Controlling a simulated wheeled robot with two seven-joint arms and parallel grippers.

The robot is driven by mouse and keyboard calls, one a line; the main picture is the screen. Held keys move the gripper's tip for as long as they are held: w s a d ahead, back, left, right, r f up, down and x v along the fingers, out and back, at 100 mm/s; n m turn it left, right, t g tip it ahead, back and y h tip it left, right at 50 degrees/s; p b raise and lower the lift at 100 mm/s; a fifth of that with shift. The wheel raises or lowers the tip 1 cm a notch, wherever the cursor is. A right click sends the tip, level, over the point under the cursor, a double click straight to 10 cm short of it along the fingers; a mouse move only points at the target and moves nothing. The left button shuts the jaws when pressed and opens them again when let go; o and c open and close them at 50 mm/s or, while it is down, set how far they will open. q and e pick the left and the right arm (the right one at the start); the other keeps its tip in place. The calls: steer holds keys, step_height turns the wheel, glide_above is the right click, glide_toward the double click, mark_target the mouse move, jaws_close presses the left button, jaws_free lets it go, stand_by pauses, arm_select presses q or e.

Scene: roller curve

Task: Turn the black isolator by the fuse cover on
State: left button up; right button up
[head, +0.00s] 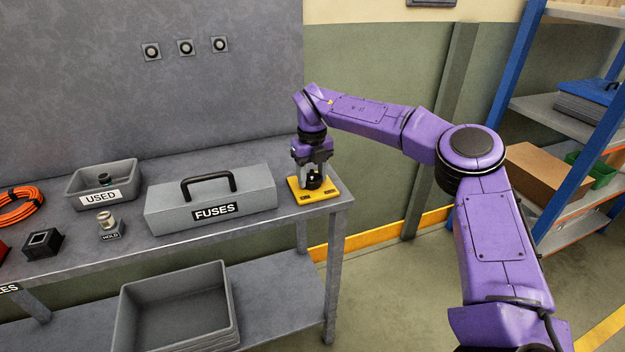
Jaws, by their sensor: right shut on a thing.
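The black isolator (314,184) stands on a yellow plate (328,192) at the right end of the grey bench. My right gripper (314,177) points down over it and is shut on the isolator's black handle. The fingers hide part of the handle, so I cannot tell its exact angle. The fuse cover (255,190), a grey box marked FUSES with a black handle on top, sits shut just left of the yellow plate. My left gripper is not in view.
An empty grey crate (232,315) is on the lower shelf.

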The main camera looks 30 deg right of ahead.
mark_target(312, 173)
steer(key=m+b, duration=0.2)
steer(key=m, duration=0.3)
steer(key=shift+b, duration=0.35)
steer(key=shift+r, duration=0.15)
steer(key=o, duration=1)
steer(key=shift+o, duration=0.2)
step_height(312, 173, up, 10)
steer(key=shift+r+p, duration=0.2)
steer(key=shift+p, duration=0.15)
